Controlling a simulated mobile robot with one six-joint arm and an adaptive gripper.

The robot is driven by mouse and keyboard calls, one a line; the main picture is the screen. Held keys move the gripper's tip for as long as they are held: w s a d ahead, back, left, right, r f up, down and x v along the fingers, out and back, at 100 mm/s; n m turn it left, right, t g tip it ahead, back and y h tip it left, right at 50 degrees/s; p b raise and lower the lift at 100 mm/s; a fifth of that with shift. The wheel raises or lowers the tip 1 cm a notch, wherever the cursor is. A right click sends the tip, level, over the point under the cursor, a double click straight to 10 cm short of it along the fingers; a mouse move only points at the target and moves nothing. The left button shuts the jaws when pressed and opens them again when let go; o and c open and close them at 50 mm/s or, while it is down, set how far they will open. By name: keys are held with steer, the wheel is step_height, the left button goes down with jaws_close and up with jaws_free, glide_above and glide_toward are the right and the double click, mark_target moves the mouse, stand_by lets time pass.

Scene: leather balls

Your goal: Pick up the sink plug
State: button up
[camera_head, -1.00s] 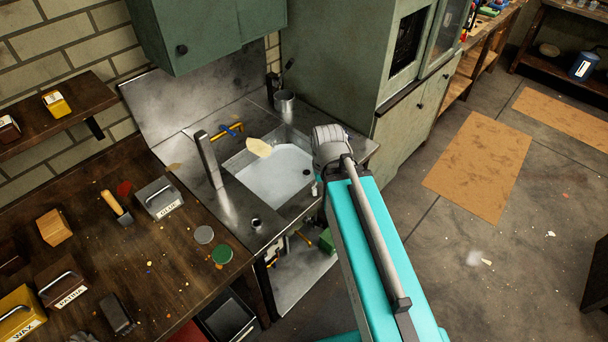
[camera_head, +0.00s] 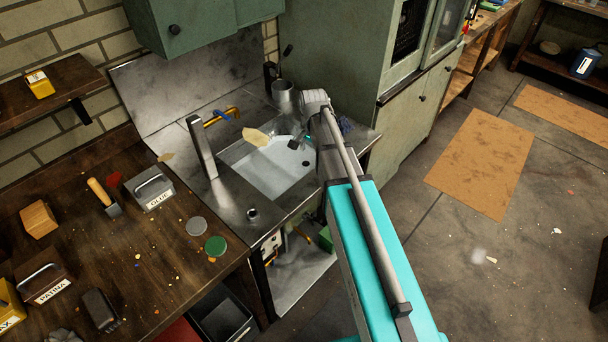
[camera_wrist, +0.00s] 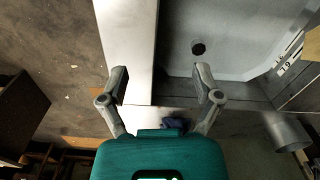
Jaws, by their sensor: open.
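A small dark round piece with a pale rim (camera_head: 252,213) sits on the metal counter in front of the sink in the head view. It looks like the sink plug, but it is too small to be sure. A dark round spot (camera_head: 306,163) lies on the sink floor and also shows in the wrist view (camera_wrist: 198,47). I cannot tell whether it is the open drain or a plug in it. My gripper (camera_wrist: 161,80) is open and empty, over the sink's edge in the wrist view. In the head view my arm partly hides it.
The steel sink (camera_head: 262,180) has a tall faucet (camera_head: 202,148) at its left. A yellow-handled tool (camera_head: 220,117) and a metal cup (camera_head: 284,97) stand behind it. A blue crumpled thing (camera_wrist: 175,123) lies near the counter edge. A wooden bench (camera_head: 145,270) holds tins and tools.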

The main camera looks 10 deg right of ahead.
mark_target(305, 164)
steer(key=w+f+m+b, duration=0.4)
steer(key=w+f+m, duration=0.1)
steer(key=w, duration=0.6)
steer(key=shift+w+a+m, duration=0.15)
steer(key=shift+w+m, duration=0.15)
steer(key=shift+m, duration=0.3)
steer(key=shift+f, duration=0.1)
step_height(305, 164, down, 8)
steer(key=b, duration=0.8)
steer(key=shift+f, duration=0.2)
steer(key=shift+f+b, duration=0.15)
steer(key=shift+b, duration=0.25)
steer(key=shift+s+f+b, duration=0.1)
steer(key=shift+f+b, duration=2.35)
jaws_close()
